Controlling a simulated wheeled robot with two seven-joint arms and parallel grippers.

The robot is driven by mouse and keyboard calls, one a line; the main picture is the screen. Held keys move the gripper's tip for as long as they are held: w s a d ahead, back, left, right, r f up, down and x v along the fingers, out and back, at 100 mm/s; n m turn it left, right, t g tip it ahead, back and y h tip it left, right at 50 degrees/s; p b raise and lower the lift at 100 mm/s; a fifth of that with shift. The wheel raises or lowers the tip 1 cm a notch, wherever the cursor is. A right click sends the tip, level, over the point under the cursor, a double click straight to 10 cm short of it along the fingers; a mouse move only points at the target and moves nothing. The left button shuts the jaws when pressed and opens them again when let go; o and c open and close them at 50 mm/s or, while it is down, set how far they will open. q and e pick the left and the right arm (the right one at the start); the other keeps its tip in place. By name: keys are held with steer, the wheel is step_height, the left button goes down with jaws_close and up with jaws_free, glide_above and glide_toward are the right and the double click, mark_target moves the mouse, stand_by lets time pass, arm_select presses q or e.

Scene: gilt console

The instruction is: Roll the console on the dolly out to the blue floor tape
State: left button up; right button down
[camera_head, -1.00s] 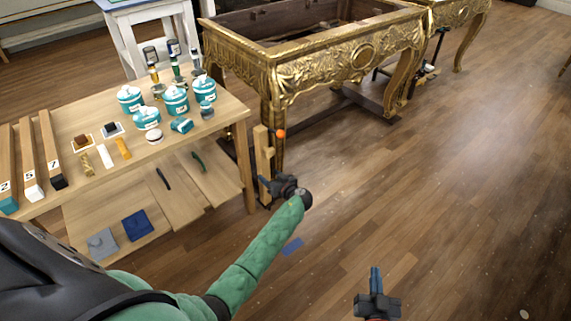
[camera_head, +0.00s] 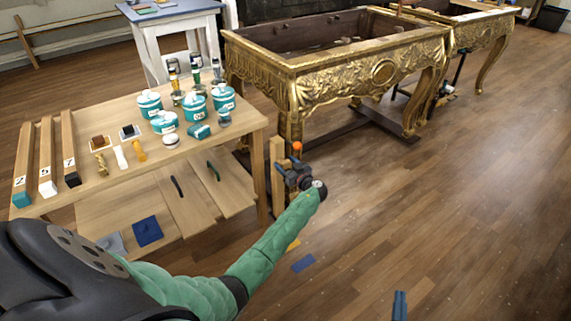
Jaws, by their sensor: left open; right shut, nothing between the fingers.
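The gilt console (camera_head: 383,72), carved gold with an open top, stands on a dark wooden dolly (camera_head: 385,123) low under its legs. An upright light wooden post (camera_head: 278,155) stands by its near left leg, with an orange ball (camera_head: 297,146) beside the post's top. My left gripper (camera_head: 284,172) is open at the post; its wrist partly hides the fingers, and I cannot tell whether they straddle the post. The blue floor tape (camera_head: 303,263) lies on the floor just right of my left forearm. My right gripper (camera_head: 399,305) is shut and empty over the floor at the bottom edge.
A wooden workbench (camera_head: 250,115) with teal jars, blocks and a lower shelf stands left, close to the post. A yellow mark (camera_head: 293,244) lies near the blue tape. Another gilt table (camera_head: 490,28) stands behind right. The floor (camera_head: 470,190) at right is clear.

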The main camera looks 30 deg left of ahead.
arm_select(q)
steer(key=shift+w+a, duration=0.15)
steer(key=shift+a, duration=0.15)
jaws_close()
steer(key=shift+d, duration=0.1)
